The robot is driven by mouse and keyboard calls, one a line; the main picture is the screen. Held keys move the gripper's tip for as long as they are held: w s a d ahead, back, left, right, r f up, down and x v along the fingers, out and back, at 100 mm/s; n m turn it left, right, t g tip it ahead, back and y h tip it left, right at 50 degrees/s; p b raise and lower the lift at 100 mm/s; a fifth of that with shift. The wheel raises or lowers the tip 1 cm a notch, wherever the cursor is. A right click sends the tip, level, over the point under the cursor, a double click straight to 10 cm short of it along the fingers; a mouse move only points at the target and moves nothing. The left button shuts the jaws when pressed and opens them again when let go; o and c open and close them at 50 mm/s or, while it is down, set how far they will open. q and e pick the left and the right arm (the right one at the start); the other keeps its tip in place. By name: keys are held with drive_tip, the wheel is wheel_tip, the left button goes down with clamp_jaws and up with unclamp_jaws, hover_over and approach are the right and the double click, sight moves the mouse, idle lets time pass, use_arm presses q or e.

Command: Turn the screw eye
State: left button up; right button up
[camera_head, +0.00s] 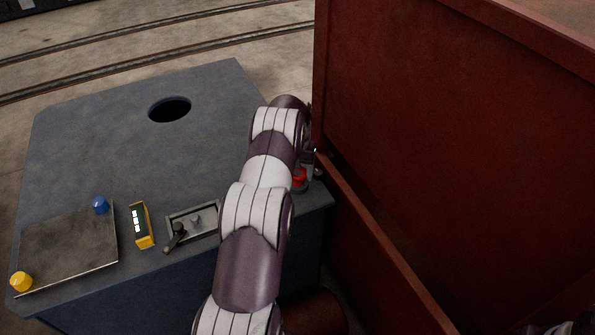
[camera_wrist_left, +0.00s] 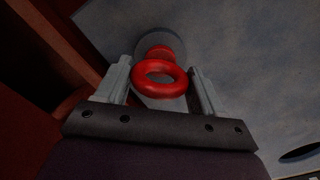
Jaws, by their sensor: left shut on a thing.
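The screw eye is a red ring (camera_wrist_left: 159,92) on a short red stem above a round grey base (camera_wrist_left: 172,45), seen in the left wrist view. In the head view its red part (camera_head: 299,179) shows at the grey bench's right corner, partly hidden by my left arm. My left gripper (camera_wrist_left: 163,84) has one finger on each side of the ring and is shut on it. In the head view my arm mostly hides this gripper. My right gripper cannot be made out.
The grey bench (camera_head: 80,130) has a round hole (camera_head: 170,109), a lever panel (camera_head: 192,222), a yellow device (camera_head: 141,225), and a plate (camera_head: 70,247) with blue (camera_head: 100,205) and yellow (camera_head: 21,281) knobs. A tall red-brown machine wall (camera_head: 450,130) stands close on the right.

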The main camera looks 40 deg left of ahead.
use_arm(q)
drive_tip(key=m, duration=0.4)
drive_tip(key=shift+w+r, duration=0.1)
drive_tip(key=shift+m, duration=2.1)
drive_tip(key=o, duration=1)
drive_tip(key=shift+b, duration=0.3)
drive_tip(key=shift+o, duration=0.2)
wheel_tip(320, 180, up, 13)
drive_tip(key=p, duration=1)
drive_tip(key=shift+f, duration=0.2)
